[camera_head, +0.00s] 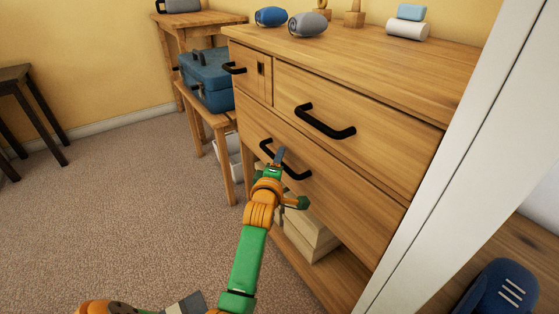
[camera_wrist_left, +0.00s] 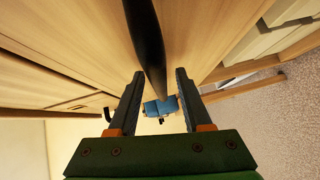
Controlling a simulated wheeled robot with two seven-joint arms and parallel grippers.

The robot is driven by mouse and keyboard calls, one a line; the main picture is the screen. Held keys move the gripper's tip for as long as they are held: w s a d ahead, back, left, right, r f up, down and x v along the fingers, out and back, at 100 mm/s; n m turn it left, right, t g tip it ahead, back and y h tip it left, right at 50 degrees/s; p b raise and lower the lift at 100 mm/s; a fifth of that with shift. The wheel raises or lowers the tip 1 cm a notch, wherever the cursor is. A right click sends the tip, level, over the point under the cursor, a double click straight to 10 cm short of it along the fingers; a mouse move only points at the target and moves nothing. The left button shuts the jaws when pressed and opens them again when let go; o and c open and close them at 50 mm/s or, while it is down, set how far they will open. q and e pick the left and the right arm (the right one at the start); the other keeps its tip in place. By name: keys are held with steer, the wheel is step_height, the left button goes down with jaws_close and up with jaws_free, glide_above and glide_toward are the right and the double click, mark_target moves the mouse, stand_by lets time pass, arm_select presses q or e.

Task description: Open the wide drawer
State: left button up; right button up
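The wooden dresser's wide lower drawer (camera_head: 345,195) spans the front below two upper drawers and looks closed. Its black bar handle (camera_head: 297,175) is partly hidden by my left gripper (camera_head: 280,168), which is at the drawer front. In the left wrist view the dark handle (camera_wrist_left: 147,40) runs between the two fingertips of the left gripper (camera_wrist_left: 160,73). The fingers stand apart, with a gap on each side of the bar. My right gripper is not in view.
Upper drawers carry black handles (camera_head: 325,121). Pale boxes (camera_head: 305,232) sit on the open shelf below the wide drawer. A blue case (camera_head: 207,82) rests on a wooden bench to the left. A white panel (camera_head: 455,150) stands close at right. Carpet (camera_head: 110,200) at left is clear.

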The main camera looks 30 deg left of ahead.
arm_select(q)
jaws_close()
stand_by(1.3)
